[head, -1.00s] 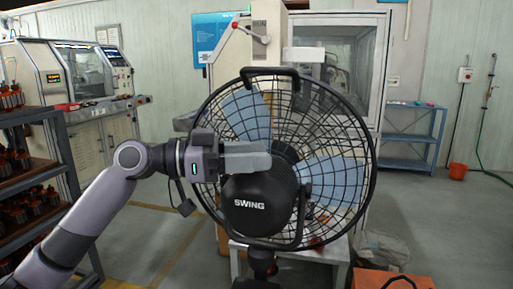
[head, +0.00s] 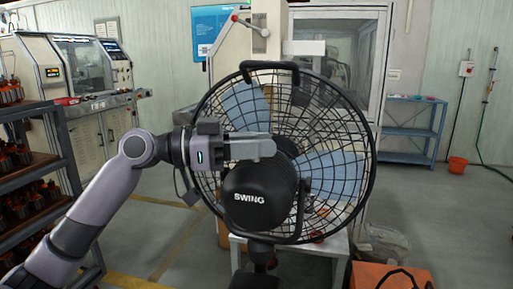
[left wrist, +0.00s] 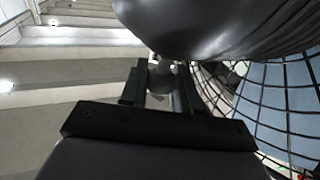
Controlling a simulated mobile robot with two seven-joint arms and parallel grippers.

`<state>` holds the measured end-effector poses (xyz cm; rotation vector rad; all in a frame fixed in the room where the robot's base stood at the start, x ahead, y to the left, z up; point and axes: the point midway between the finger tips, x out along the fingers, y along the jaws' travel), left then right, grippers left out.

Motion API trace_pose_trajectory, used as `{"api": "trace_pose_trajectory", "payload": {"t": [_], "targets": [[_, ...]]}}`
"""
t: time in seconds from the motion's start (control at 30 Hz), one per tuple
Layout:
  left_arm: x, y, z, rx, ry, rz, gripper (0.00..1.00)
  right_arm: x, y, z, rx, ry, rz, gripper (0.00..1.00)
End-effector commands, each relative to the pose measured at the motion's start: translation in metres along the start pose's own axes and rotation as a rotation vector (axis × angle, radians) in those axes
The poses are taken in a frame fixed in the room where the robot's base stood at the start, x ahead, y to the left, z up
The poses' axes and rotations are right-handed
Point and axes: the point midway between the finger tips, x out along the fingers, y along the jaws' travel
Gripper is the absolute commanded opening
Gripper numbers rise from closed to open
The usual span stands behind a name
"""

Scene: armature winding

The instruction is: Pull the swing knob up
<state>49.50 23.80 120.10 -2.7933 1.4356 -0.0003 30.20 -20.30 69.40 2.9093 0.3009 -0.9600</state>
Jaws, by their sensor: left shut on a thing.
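A black pedestal fan stands in front of me, with its motor housing (head: 258,190) marked SWING facing me. In the head view the knob is hidden behind the fingers. My left gripper (head: 262,148) is just above the top of the housing, its fingers pointing right. In the left wrist view its two dark fingers (left wrist: 160,88) are on either side of the knob and shut on it. My right gripper is not in view.
The wire fan guard (head: 340,110) is close behind the gripper, with a handle (head: 270,66) on top. An orange box (head: 390,277) is at lower right. A rack of motor parts (head: 50,190) stands at left. The floor between rack and fan is clear.

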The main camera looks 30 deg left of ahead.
Motion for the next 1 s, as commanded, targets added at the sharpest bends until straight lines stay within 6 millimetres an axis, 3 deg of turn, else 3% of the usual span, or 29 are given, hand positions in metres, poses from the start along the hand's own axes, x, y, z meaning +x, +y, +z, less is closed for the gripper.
{"api": "trace_pose_trajectory", "payload": {"t": [0.07,0.1,0.17,0.57,1.0], "targets": [[0.000,0.000,0.000,0.000,0.001,-0.001,0.00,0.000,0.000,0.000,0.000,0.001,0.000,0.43],[0.000,0.000,0.000,-0.001,0.001,-0.001,0.34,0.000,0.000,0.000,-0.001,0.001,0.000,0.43],[0.000,0.000,0.000,-0.001,0.001,-0.001,0.52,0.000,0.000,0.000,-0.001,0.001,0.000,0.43],[-0.006,0.000,0.002,-0.001,-0.001,-0.002,0.52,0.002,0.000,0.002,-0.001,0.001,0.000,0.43],[-0.061,-0.001,0.003,-0.001,0.001,-0.002,0.52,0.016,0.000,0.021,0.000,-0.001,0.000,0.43]]}}
